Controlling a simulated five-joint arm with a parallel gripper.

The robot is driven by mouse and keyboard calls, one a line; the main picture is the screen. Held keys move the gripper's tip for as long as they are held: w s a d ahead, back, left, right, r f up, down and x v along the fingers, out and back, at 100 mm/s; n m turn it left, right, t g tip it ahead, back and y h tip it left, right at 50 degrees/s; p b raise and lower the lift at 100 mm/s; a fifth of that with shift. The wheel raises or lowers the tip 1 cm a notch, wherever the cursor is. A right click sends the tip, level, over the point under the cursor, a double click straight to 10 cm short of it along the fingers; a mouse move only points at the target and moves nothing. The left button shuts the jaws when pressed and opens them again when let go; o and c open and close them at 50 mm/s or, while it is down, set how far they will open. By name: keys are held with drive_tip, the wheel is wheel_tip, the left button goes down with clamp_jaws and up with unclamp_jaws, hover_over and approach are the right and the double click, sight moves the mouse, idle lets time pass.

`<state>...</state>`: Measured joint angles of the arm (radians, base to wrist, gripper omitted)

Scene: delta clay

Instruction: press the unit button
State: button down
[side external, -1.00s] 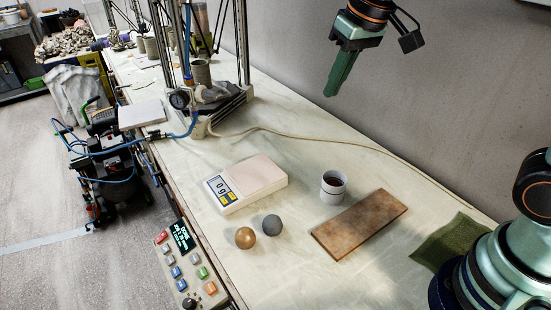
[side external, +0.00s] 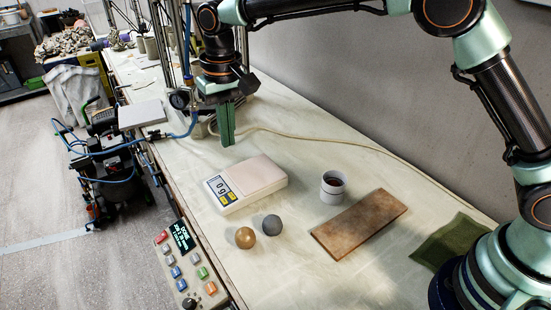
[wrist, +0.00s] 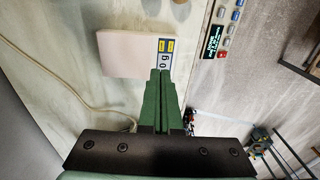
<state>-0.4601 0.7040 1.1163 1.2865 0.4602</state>
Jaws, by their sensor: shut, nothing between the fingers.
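A white scale (side external: 254,180) with a pale pink plate lies on the bench, and it also shows in the wrist view (wrist: 125,54). Its blue front panel (side external: 220,192) has a display reading 0 g and small yellow buttons. I cannot read which button is the unit button. My gripper (side external: 228,143) is shut and empty, pointing down above the bench behind the scale, apart from it. In the wrist view my green fingertips (wrist: 161,72) appear together near the lower edge of the scale's panel.
A gold ball (side external: 245,238) and a grey ball (side external: 272,225) lie in front of the scale. A cup (side external: 333,187) and a brown board (side external: 359,224) lie to its right. A control box (side external: 184,262) stands at the bench edge. A hose and frame equipment are behind.

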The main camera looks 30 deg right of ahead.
sight(233, 196)
drive_tip(key=shift+a+f, duration=0.2)
drive_tip(key=shift+f, duration=0.1)
drive_tip(key=f, duration=1.3)
drive_tip(key=shift+w+a+f, duration=0.1)
drive_tip(key=shift+w+f, duration=0.1)
drive_tip(key=shift+f, duration=0.2)
drive_tip(key=shift+f, duration=1)
wheel_tip(233, 196, up, 16)
drive_tip(key=shift+f, duration=0.25)
